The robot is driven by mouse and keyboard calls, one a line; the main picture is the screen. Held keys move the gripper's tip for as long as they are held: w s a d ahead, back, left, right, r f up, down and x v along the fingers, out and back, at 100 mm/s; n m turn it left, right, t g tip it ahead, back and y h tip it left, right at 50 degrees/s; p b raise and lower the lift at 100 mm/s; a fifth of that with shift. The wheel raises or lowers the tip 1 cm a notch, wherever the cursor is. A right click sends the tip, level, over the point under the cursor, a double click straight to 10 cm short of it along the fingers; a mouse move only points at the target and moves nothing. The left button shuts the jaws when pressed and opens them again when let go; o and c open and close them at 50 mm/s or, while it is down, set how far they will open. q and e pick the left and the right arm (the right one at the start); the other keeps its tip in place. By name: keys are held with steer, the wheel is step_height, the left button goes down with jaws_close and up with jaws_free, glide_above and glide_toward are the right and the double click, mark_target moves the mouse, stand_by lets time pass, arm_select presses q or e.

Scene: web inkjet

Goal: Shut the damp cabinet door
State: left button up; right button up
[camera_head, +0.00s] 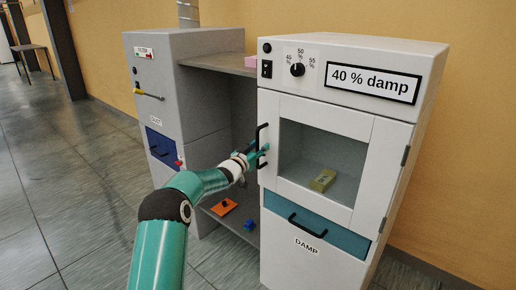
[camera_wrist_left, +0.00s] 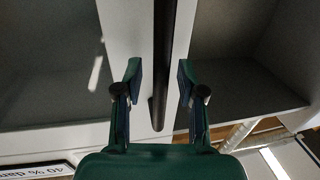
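The white damp cabinet (camera_head: 345,60) stands at the right with a "40 % damp" label. Its windowed door (camera_head: 360,200) has hinges on the right and a black upright handle (camera_head: 262,142) on the left. The door looks flush with the front; I cannot tell whether a small gap is left. My left gripper (camera_head: 262,152) is at the handle. In the left wrist view its open fingers (camera_wrist_left: 159,75) stand on either side of the black handle bar (camera_wrist_left: 165,40), with visible gaps. My right gripper is not in view.
A yellow-green block (camera_head: 322,180) lies behind the door window. Below is a teal drawer (camera_head: 315,223) marked DAMP. Left of the cabinet are open shelves with an orange piece (camera_head: 223,207) and a blue piece (camera_head: 250,225), then a grey cabinet (camera_head: 180,80).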

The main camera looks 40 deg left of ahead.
arm_select(q)
steer(key=shift+s+f, duration=0.1)
steer(key=shift+s, duration=0.05)
steer(key=v, duration=1.1)
steer(key=shift+s, duration=0.35)
